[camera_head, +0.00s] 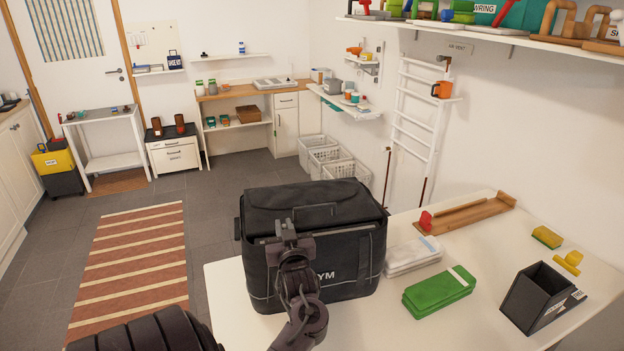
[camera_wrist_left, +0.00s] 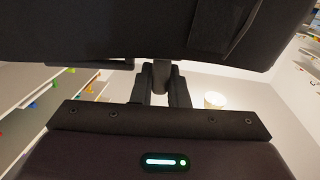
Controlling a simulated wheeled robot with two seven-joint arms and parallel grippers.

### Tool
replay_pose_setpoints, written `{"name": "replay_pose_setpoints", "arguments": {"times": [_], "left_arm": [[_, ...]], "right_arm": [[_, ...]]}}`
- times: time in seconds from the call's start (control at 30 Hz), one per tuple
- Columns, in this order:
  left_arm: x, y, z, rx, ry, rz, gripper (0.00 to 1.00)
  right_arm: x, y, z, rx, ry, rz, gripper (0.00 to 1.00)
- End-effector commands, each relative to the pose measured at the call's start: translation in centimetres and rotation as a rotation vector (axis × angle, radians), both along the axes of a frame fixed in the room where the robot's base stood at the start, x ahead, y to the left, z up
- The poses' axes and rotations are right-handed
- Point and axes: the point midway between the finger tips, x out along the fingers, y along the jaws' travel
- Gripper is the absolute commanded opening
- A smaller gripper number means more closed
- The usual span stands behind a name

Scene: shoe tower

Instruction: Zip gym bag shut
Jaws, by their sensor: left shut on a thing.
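The black gym bag (camera_head: 340,255) stands upright on the near end of the white table, with "YM" of its lettering showing on the front. Its dark lid panel (camera_head: 300,198) with a handle lies over the top. My left gripper (camera_head: 287,232) is at the upper front edge of the bag, left of its middle. It is shut on a small dark piece there, most likely the zip pull, which the fingers mostly hide. The left wrist view shows the two fingers (camera_wrist_left: 161,88) together against the dark bag (camera_wrist_left: 150,30). How far the zip is closed cannot be told. My right gripper is not in view.
On the white table (camera_head: 390,315), right of the bag, lie a pale folded pack (camera_head: 412,256), a green pack (camera_head: 439,291), a black open box (camera_head: 540,298) and a wooden tray (camera_head: 465,213). A yellow sponge (camera_head: 547,237) lies farther right. A shelf (camera_head: 490,37) overhangs the upper right.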

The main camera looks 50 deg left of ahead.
Motion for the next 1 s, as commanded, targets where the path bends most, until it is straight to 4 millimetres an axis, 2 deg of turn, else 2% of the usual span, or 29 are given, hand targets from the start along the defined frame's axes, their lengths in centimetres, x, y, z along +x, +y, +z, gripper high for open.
{"name": "replay_pose_setpoints", "arguments": {"times": [0.1,0.3,0.77,0.8,0.93,1.0], "left_arm": [[-2.1,0.9,0.2,0.001,-0.001,0.002,0.00],[-4.0,1.8,0.1,0.001,-0.004,0.001,0.00],[-4.5,2.0,0.0,-0.001,-0.004,0.000,0.00],[-4.5,2.0,0.0,-0.001,-0.004,0.000,0.18],[-4.5,1.9,0.0,-0.002,-0.004,0.000,0.35],[-4.4,1.9,0.0,-0.002,-0.004,0.000,0.36]], "right_arm": [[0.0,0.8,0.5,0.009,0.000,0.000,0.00],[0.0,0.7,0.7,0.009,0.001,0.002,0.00],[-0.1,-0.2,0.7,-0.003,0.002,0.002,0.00],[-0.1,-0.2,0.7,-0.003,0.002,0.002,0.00],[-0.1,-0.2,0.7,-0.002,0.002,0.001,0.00],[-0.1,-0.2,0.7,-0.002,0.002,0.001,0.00]]}}
